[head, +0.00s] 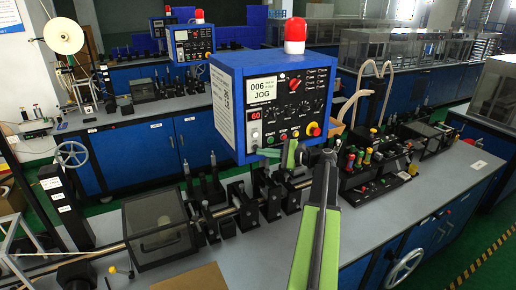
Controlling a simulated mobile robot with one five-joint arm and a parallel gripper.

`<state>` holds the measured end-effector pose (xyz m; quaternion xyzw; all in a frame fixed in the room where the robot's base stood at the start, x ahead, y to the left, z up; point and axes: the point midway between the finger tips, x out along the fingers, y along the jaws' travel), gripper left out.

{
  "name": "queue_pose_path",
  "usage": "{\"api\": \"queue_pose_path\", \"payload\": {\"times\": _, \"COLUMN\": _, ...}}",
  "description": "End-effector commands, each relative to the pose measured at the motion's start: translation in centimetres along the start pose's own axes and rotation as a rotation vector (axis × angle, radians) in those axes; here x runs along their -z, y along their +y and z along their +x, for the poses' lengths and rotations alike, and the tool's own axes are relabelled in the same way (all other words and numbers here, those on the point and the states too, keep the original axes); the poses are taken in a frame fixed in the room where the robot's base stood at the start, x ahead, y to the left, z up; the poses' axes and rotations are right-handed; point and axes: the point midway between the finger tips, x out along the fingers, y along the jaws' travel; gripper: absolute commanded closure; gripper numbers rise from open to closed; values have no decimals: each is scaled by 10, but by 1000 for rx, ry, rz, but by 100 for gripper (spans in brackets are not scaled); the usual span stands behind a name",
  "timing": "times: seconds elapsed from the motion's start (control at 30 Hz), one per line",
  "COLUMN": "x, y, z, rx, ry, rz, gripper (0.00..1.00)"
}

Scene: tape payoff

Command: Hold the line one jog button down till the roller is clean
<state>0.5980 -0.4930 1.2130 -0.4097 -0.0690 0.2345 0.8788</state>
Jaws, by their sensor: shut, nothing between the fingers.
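The blue control box (228,110) stands above the near bench, with a screen (265,90) reading "006 JOG" and a red "60" display (253,113). A row of small coloured buttons (295,134) runs along the lower front of its panel. My gripper (268,152) is shut and empty at the lower edge of the panel, near its left buttons. It covers part of that edge, so I cannot tell whether it touches or presses a button. A shaft with black roller mounts (240,207) runs along the bench below; I cannot tell how clean any roller is.
A red beacon (295,35) tops the box. A clear-lidded cover (158,228) stands at left on the grey bench (400,215). Screwdriver-like tools (367,158) stand in a black rack at right. A handwheel (404,268) sticks out at the front right.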

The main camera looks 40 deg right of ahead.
Motion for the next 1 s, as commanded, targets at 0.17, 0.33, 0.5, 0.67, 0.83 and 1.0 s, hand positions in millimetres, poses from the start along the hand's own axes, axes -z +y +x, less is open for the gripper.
{"api": "queue_pose_path", "payload": {"times": 0.17, "x": 4, "y": -4, "z": 6, "rx": 0, "ry": 0, "rz": 0, "gripper": 100}}
{"api": "queue_pose_path", "payload": {"times": 0.33, "x": 5, "y": -5, "z": 8, "rx": 0, "ry": 0, "rz": 0, "gripper": 100}}
{"api": "queue_pose_path", "payload": {"times": 0.5, "x": 5, "y": -5, "z": 8, "rx": 0, "ry": 0, "rz": 0, "gripper": 100}}
{"api": "queue_pose_path", "payload": {"times": 0.67, "x": 5, "y": -5, "z": 8, "rx": 0, "ry": 0, "rz": 0, "gripper": 100}}
{"api": "queue_pose_path", "payload": {"times": 0.83, "x": 6, "y": -6, "z": 10, "rx": 0, "ry": 0, "rz": 0, "gripper": 100}}
{"api": "queue_pose_path", "payload": {"times": 1.0, "x": 7, "y": -7, "z": 11, "rx": 0, "ry": 0, "rz": 0, "gripper": 100}}
